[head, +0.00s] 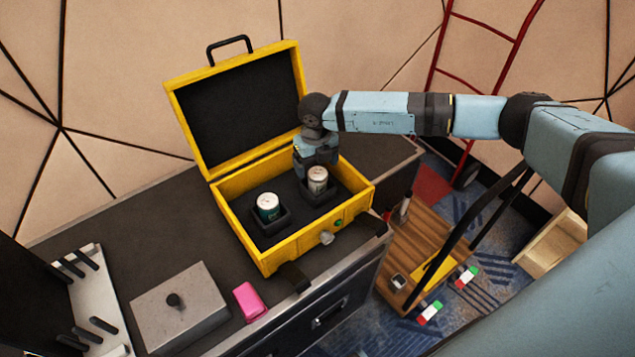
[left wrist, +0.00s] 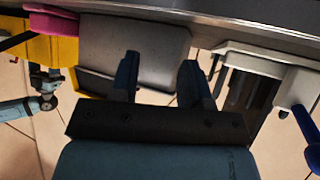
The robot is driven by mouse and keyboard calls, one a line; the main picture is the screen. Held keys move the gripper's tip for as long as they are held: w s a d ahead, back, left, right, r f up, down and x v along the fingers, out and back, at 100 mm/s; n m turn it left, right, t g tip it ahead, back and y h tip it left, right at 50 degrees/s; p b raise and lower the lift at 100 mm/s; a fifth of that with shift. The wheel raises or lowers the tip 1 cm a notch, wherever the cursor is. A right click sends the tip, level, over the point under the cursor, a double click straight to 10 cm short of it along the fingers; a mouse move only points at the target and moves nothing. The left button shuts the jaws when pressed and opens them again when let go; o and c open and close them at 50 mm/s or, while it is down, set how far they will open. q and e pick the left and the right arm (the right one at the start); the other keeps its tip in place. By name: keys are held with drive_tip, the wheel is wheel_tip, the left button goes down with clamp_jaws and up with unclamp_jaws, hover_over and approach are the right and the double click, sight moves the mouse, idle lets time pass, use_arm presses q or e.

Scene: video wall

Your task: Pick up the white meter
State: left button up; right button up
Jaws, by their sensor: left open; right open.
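The white meter (head: 317,181) is a small pale cylinder standing upright in a dark square holder inside the open yellow case (head: 248,232). A second cylinder, green with a white top (head: 268,206), stands in another holder to its left. My right gripper (head: 315,163) comes down over the case right at the white meter's top and behind it. Its fingers are largely hidden, and I cannot tell whether they touch the meter. My left gripper (left wrist: 158,75) is open and empty in the left wrist view, away from the meter.
The dark counter also holds a grey lidded box (head: 178,305), a pink block (head: 250,302) and a white rack with black pegs (head: 95,290). The case lid stands open at the back.

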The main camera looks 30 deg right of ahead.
sight(318, 174)
drive_tip(key=f, duration=0.5)
drive_tip(key=shift+s+d+f+p, duration=0.2)
drive_tip(key=shift+f+p, duration=0.1)
drive_tip(key=c, duration=1.1)
